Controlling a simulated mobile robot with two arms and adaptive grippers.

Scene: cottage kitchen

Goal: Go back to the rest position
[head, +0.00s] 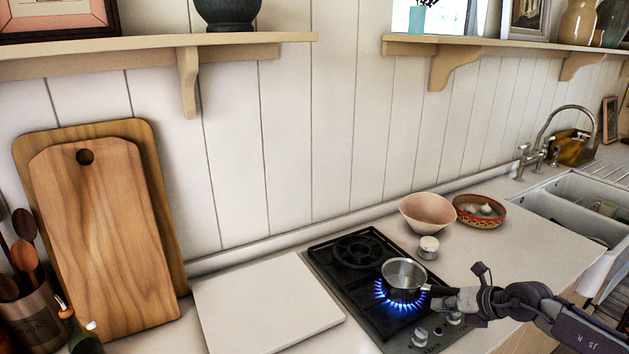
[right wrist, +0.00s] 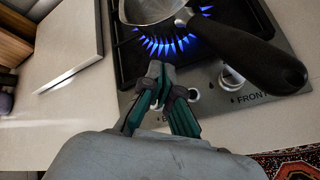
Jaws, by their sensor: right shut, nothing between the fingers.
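My right gripper (head: 447,299) is at the front of the black gas hob (head: 324,257), near the knobs and the saucepan's handle. The right wrist view shows its fingers (right wrist: 157,84) shut and empty, beside a hob knob (right wrist: 231,80) and apart from the black pan handle (right wrist: 252,55). A small metal saucepan (head: 404,272) stands upright on the front burner, with a ring of blue flames lit under it. My left gripper is in neither view.
A white board (head: 265,303) lies left of the hob. A pink bowl (head: 428,212), a small white jar (head: 429,246) and a patterned dish (head: 479,210) stand behind and right of it. A sink (head: 574,207) is far right. Wooden boards (head: 101,240) lean at left.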

